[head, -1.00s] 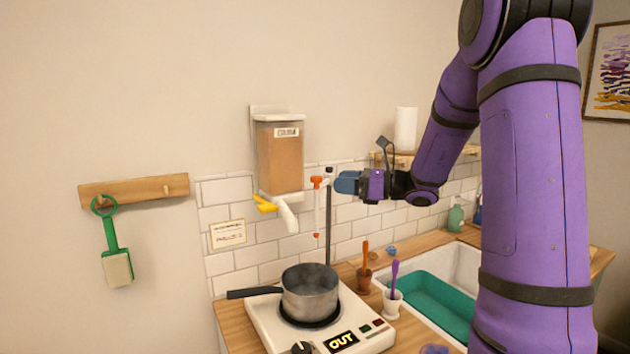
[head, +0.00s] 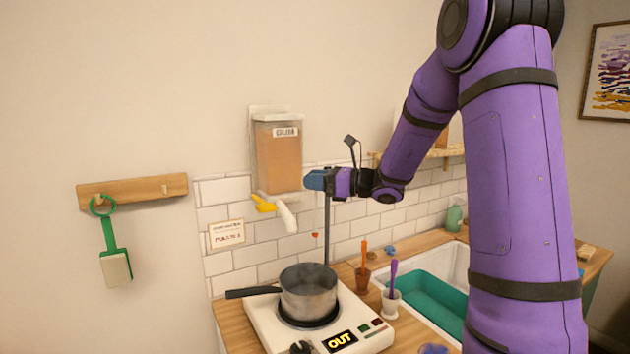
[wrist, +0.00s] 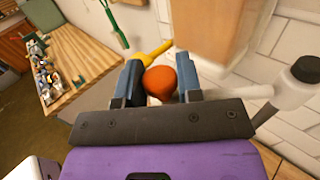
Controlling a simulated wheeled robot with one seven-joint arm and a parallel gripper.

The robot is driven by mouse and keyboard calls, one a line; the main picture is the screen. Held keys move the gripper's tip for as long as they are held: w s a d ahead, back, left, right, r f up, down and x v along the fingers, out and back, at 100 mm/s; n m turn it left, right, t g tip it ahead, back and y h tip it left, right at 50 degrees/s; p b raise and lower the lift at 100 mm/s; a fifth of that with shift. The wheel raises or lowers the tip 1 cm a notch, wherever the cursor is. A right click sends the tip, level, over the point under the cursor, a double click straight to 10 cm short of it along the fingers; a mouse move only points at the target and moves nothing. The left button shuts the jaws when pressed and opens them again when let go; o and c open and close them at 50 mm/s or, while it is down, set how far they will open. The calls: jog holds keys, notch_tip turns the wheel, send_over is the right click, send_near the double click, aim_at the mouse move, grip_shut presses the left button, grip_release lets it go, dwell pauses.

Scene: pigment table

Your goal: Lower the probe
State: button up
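The probe's orange knob (wrist: 160,82) lies between my gripper's two blue-tipped fingers (wrist: 158,80) in the wrist view, close against both; I cannot tell whether they grip it. In the head view my gripper (head: 314,180) hides the knob and most of the probe's rod. Only the probe's small orange lower end (head: 314,235) shows, hanging above and apart from the steaming pot (head: 308,290). The dark stand post (head: 327,230) rises behind the pot. The hot plate's display (head: 341,341) reads OUT.
A wall dispenser (head: 278,155) with a yellow lever (head: 263,204) and white spout (head: 287,217) is close to my gripper. Cups with an orange stick (head: 363,262) and a purple stick (head: 392,280) stand right of the pot, beside the sink (head: 462,265).

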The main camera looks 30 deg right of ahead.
grip_shut()
notch_tip(320, 180, down, 18)
jog(key=shift+r, duration=0.2)
jog(key=shift+s, duration=0.1)
jog(key=o, duration=0.7)
grip_release()
